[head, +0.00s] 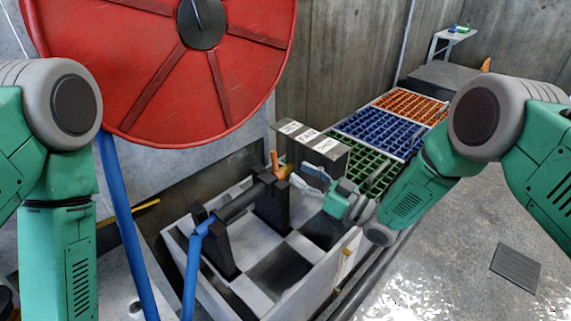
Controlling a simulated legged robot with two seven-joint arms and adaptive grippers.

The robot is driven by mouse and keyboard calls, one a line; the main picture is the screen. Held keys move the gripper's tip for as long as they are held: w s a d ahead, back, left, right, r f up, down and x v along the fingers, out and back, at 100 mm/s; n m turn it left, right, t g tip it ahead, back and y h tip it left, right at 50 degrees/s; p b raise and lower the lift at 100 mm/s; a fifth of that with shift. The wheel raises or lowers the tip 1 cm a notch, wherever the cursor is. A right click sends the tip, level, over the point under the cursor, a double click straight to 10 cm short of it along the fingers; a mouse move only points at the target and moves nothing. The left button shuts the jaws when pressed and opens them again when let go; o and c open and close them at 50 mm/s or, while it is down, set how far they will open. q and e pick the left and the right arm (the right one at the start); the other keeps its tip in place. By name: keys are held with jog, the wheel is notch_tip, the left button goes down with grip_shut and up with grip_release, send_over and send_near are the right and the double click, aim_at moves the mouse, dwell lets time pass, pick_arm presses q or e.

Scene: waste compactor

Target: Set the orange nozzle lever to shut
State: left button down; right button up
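The orange nozzle lever (275,162) stands up at the far end of a dark cylindrical nozzle (240,203), which rests on black supports in an open checkered box (193,267). A blue hose (194,262) joins the nozzle's near end. My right gripper (298,174) reaches in from the right, just right of the lever. Its two fingers look apart, with nothing seen between them. The fingertips are close to the lever's base; I cannot tell whether they touch it. My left arm hangs down at the left edge and its gripper is out of view.
A large red hose reel (160,65) fills the upper left. A grey block with white labels (312,140) stands behind the nozzle. Green, blue (378,133) and orange grates run back to the right. The wet floor at right is open around a dark plate (515,268).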

jog(key=v, duration=0.5)
jog(key=g+h+p, duration=0.4)
jog(key=p, duration=0.6)
send_near(273, 155)
jog(key=s+d+r, duration=0.1)
jog(key=d+r, duration=0.1)
jog(key=shift+n+h, duration=0.3)
jog(key=shift+h, duration=0.5)
jog(key=b+x, duration=0.2)
jog(key=x, duration=1)
jog(key=shift+s+f, duration=0.1)
jog(key=shift+f, duration=0.1)
jog(key=shift+w+a+f, duration=0.2)
jog(key=shift+w+a, duration=0.2)
jog(key=shift+a, duration=0.1)
jog(key=shift+c, duration=0.3)
grip_shut()
